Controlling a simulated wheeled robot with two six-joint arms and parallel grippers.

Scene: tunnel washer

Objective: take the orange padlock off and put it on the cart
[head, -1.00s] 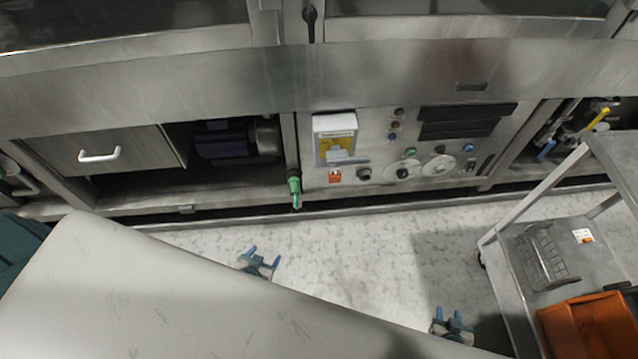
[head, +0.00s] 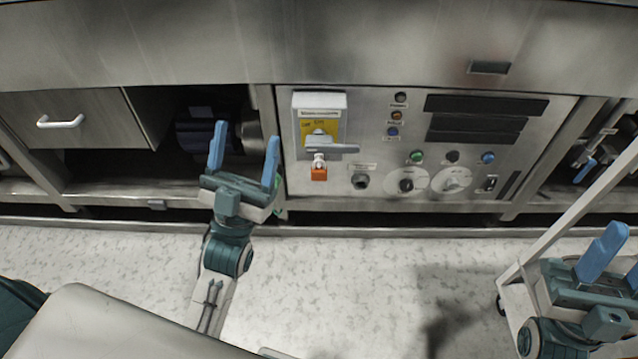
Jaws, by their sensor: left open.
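The orange padlock (head: 319,173) hangs below the grey handle of the yellow-labelled switch box (head: 319,118) on the washer's control panel. My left gripper (head: 244,155), with blue fingers, is open and empty, to the left of the padlock and apart from it. My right gripper (head: 618,262) is at the lower right in front of the cart (head: 560,232); one blue finger shows clearly and the other is cut off by the picture edge. Only a slanting rail and leg of the cart show now; its shelves are out of view or hidden.
The panel has buttons and round dials (head: 407,181) right of the padlock. An open bay with a dark motor (head: 200,135) is behind my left gripper. A drawer (head: 75,120) is at the left. The speckled floor (head: 350,275) between my arms is clear.

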